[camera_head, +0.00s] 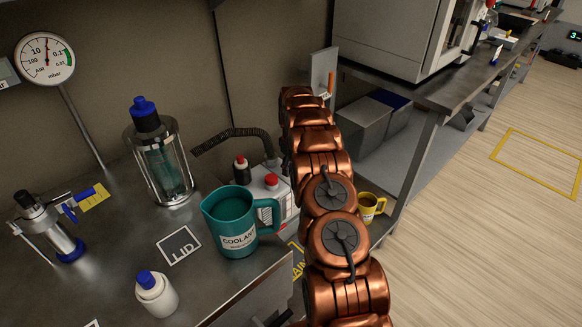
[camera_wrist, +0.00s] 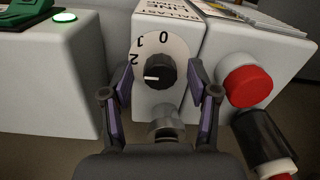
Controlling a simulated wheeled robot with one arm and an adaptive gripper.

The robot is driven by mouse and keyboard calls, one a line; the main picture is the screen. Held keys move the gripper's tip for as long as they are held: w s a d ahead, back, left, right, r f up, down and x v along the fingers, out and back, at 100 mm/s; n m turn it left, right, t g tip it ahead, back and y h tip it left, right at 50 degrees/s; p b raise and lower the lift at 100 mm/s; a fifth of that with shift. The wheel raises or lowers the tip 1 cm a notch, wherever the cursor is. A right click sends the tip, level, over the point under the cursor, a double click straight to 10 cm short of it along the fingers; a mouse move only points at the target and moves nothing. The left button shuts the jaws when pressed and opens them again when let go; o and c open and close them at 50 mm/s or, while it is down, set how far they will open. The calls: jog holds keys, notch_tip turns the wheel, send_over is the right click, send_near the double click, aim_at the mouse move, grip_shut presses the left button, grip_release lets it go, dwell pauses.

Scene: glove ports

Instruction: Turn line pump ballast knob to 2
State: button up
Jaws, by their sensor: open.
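The black ballast knob (camera_wrist: 160,72) sits on a pale round dial plate with the marks 0, 1 and 2, on the white pump housing (camera_wrist: 150,112) labelled "BALLAST". Its white pointer line points left in the wrist view, a little below the 2. My gripper (camera_wrist: 161,68) is open, with one finger on each side of the knob. I see gaps beside the knob, though contact deeper down cannot be told. In the head view my arm covers the gripper and knob; part of the white pump (camera_head: 283,207) shows beside it.
A red button (camera_wrist: 246,80) stands close right of my right finger. A white box with a green light (camera_wrist: 65,17) is at left. A teal coolant jug (camera_head: 232,225), glass vessel (camera_head: 165,165) and white bottle (camera_head: 156,293) stand on the bench. A yellow mug (camera_head: 368,207) is right of my arm.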

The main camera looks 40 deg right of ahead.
notch_tip(320, 180, up, 12)
jog(key=shift+d, duration=0.2)
dwell(0.4)
dwell(0.5)
